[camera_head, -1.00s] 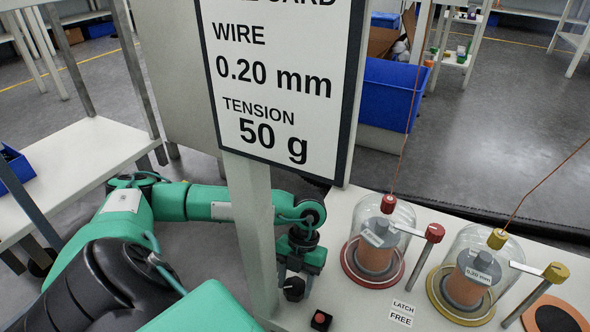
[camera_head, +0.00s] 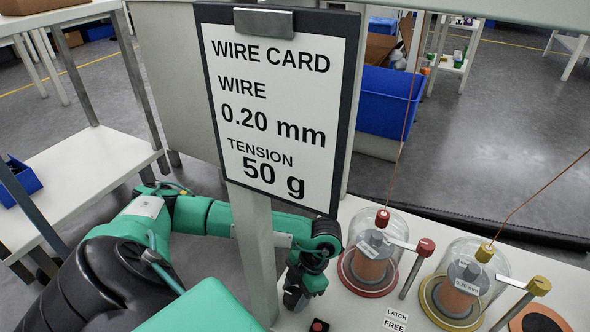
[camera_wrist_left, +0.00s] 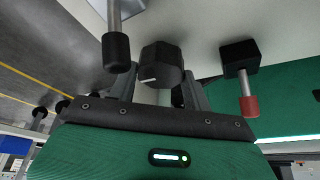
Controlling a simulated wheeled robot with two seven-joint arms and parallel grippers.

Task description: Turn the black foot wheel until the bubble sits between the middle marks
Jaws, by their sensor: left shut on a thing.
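The black foot wheel (camera_wrist_left: 162,64) is a faceted dark knob with a short white mark, upright in the middle of the left wrist view. My left gripper (camera_wrist_left: 160,88) has a finger on each side of it and is shut on it. In the head view the left gripper (camera_head: 297,290) points down beside the grey post, and the wheel (camera_head: 291,300) shows only as a dark shape at its tips. The bubble and its marks are not visible in either view. My right gripper is not in view.
Two glass domes with copper spools, one on a red base (camera_head: 352,283) and one on a yellow base (camera_head: 428,300), stand to the right.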

